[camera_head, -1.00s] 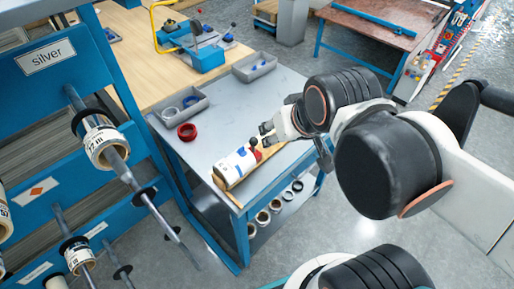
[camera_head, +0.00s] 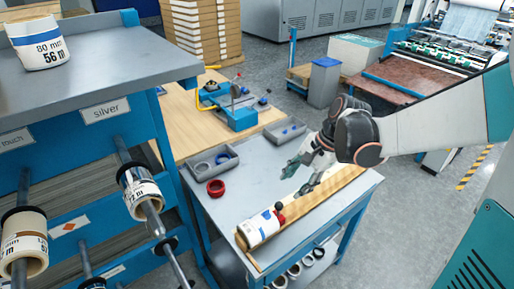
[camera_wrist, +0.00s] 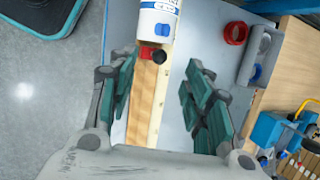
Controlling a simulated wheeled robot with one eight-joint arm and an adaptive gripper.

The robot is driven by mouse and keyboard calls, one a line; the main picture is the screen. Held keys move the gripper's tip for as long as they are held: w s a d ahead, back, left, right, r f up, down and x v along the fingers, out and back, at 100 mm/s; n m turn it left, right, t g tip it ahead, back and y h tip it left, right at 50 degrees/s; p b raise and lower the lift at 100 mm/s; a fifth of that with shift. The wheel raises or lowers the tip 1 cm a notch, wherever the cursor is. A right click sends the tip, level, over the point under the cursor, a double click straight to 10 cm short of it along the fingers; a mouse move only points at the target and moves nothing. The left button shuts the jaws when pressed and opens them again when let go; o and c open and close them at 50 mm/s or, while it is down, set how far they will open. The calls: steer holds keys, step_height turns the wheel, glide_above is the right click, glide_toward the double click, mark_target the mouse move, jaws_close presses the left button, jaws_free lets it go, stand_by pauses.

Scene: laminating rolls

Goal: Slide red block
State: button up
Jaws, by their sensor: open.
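A small red block (camera_head: 281,218) with a black knob (camera_head: 278,206) sits on a long wooden measuring board (camera_head: 328,198) on the grey table. It is close against the end of a white roll with a blue band (camera_head: 260,228). The red block (camera_wrist: 146,54) and knob (camera_wrist: 161,56) also show in the wrist view, just below the roll (camera_wrist: 158,18). My gripper (camera_head: 297,181) is open and empty, above the board and to the right of the block. In the wrist view, its teal fingers (camera_wrist: 160,78) lie either side of the board, short of the block.
A red ring (camera_head: 216,188) and grey trays (camera_head: 213,164) stand on the table (camera_head: 226,207) left of and behind the board. A blue rack with rolls (camera_head: 140,190) is at the left. Rolls lie on the lower shelf (camera_head: 300,267).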

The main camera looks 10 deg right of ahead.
mark_target(281, 203)
steer(key=w+d+f+m, duration=0.1)
steer(key=w+d+f, duration=0.1)
steer(key=w+d, duration=0.1)
steer(key=shift+g+y, duration=0.3)
steer(key=b+x, duration=0.4)
steer(key=x, duration=0.9)
steer(key=shift+f, duration=0.2)
steer(key=shift+c, duration=0.3)
jaws_close()
